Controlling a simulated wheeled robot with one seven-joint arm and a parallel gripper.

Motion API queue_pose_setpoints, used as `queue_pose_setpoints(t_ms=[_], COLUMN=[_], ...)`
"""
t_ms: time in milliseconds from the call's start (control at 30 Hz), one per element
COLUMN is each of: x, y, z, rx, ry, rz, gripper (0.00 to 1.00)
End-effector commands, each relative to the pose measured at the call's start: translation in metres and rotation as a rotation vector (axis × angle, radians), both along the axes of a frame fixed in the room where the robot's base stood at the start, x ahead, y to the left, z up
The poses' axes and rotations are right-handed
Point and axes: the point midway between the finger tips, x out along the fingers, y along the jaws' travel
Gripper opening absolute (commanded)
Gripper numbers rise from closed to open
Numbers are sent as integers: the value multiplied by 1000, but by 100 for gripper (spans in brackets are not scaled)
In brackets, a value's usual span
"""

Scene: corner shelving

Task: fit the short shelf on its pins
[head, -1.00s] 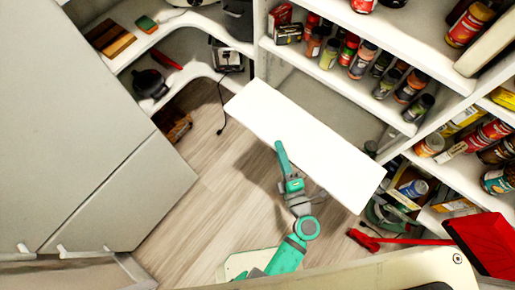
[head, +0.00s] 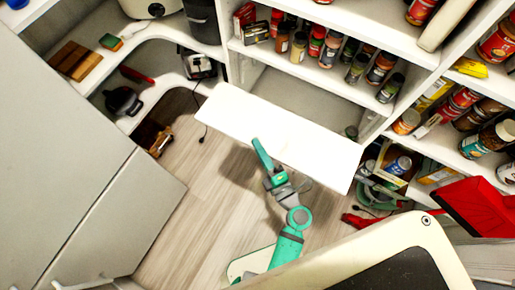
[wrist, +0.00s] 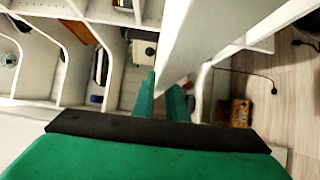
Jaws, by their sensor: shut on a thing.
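The short shelf is a plain white board (head: 280,135), held in front of an empty bay (head: 305,98) in the corner shelving. My gripper (head: 262,150) is shut on its near long edge, around the middle. In the wrist view the board (wrist: 192,52) rises away from between the two green fingers (wrist: 162,95). In the head view the board's far edge lies near the bay's mouth and its left end is close to the left upright. I cannot tell whether it touches. No pins are discernible.
A shelf with jars and spice bottles (head: 330,62) is above the bay. More jars and boxes (head: 400,165) stand to the right. A red object (head: 480,207) is at lower right. Curved shelves (head: 130,75) are at left, with a loose cord (head: 203,125) nearby. The wooden floor is open.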

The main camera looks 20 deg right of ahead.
Motion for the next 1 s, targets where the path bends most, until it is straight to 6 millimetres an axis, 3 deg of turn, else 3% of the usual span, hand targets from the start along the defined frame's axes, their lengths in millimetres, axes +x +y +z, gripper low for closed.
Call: queue_pose_setpoints(t_ms=[1000], x=[35], y=[-39], z=[-1], rx=[-2], ry=[-5], rz=[2], gripper=[0])
